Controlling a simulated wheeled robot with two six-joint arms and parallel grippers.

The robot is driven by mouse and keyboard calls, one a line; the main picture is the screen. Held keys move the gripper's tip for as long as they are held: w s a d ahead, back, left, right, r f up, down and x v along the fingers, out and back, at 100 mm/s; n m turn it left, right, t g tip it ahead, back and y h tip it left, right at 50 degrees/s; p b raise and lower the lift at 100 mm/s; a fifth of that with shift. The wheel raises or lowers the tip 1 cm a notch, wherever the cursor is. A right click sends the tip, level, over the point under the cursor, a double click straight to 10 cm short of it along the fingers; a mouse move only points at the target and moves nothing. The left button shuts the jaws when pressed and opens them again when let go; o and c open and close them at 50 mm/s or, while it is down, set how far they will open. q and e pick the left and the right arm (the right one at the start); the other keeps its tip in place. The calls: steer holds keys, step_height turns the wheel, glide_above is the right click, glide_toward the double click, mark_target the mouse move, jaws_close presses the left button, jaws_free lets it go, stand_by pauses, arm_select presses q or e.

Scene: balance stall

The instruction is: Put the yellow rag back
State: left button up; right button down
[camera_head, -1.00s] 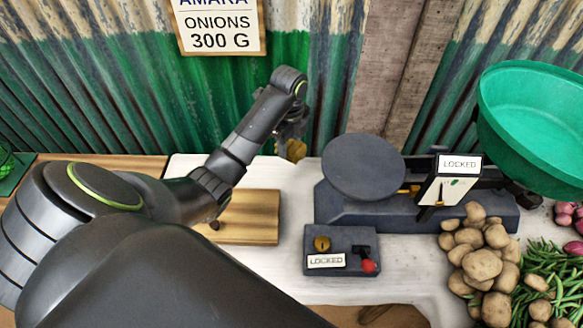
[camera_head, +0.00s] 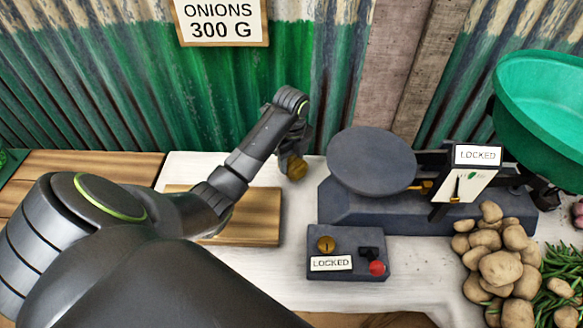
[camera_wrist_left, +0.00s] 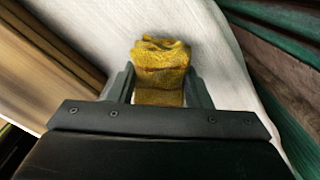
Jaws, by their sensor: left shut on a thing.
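The yellow rag (camera_head: 297,169) is a small folded mustard bundle at the tip of my left arm in the head view. In the left wrist view the rag (camera_wrist_left: 160,65) sits between the two fingers of my left gripper (camera_wrist_left: 160,92), which is shut on it. White cloth (camera_wrist_left: 205,35) shows behind and beneath it. I cannot tell whether the rag touches the cloth. In the head view the left gripper (camera_head: 297,150) is above the back of the table, left of the scale, partly hidden by its own wrist. My right gripper is not in view.
A wooden board (camera_head: 252,222) lies left of the rag. A dark scale (camera_head: 372,162) with a round plate and a "LOCKED" card stands to the right. A control box (camera_head: 347,255) sits in front. Potatoes (camera_head: 503,268) and a green pan (camera_head: 545,115) are at right. A corrugated wall stands behind.

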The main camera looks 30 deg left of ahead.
mark_target(291, 159)
arm_select(q)
steer(key=shift+f, duration=1.15)
steer(key=o, duration=1)
steer(key=shift+f, duration=0.1)
steer(key=shift+c, duration=0.2)
step_height(291, 159, up, 5)
steer(key=shift+w+f, duration=0.1)
step_height(291, 159, up, 6)
steer(key=p, duration=0.5)
steer(key=shift+f+p, duration=0.1)
steer(key=shift+p, duration=0.3)
steer(key=shift+r+p, duration=0.85)
